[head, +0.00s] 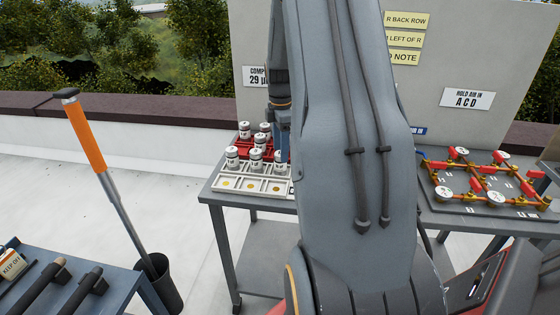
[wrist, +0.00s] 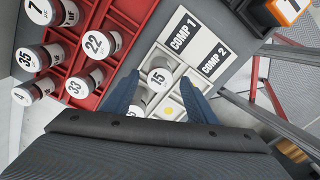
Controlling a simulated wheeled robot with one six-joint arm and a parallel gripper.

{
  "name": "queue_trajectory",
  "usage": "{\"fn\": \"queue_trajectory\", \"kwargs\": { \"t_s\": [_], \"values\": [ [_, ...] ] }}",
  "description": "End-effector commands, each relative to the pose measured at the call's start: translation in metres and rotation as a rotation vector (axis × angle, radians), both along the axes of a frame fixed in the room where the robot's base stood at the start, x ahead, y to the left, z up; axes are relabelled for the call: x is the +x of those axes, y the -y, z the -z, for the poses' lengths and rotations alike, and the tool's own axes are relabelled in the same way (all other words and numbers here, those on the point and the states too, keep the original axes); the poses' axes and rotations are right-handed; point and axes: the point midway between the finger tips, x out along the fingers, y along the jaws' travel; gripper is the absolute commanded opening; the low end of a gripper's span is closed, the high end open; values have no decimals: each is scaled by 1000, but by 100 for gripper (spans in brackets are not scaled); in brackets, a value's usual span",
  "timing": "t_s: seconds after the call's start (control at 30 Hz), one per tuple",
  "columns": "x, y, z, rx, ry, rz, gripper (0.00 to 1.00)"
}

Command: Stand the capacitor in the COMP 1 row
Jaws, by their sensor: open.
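In the wrist view, a white capacitor marked 15 (wrist: 160,78) is upright between my gripper's blue fingers (wrist: 159,88). The fingers are open, one on each side of it; I cannot tell whether they touch it. It appears to be in the white tray's row in line with the COMP 1 label (wrist: 183,33). Another capacitor (wrist: 136,111) is partly hidden below it. The row by the COMP 2 label (wrist: 214,61) shows a yellow disc. In the head view, my gripper (head: 282,152) is down at the right end of the white tray (head: 238,190), partly hidden by my arm.
A red rack (wrist: 85,50) beside the white tray holds several numbered capacitors. A sign reading COMP and 29 µ (head: 256,76) stands behind, partly covered. A board with red and brass fittings (head: 490,180) lies at right. An orange-handled tool (head: 88,135) leans at left.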

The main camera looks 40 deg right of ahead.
Motion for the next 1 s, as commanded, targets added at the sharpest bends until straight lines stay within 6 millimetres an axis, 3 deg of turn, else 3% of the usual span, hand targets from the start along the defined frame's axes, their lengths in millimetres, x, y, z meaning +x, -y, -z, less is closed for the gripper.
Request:
{"fn": "queue_trajectory", "kwargs": {
  "t_s": [0.3, 0.47, 0.57, 0.67, 0.77, 1.0],
  "values": [
    [1, 1, -55, -1, 3, 0, 52],
    [1, -2, -67, 0, 1, 4, 52],
    [0, -20, -68, -1, 3, 45, 52],
    [-3, -60, -64, -4, 10, 148, 52],
    [-13, -115, -57, -5, 24, 303, 52],
    [-69, -237, -35, 12, 62, 718, 52]
  ]
}}
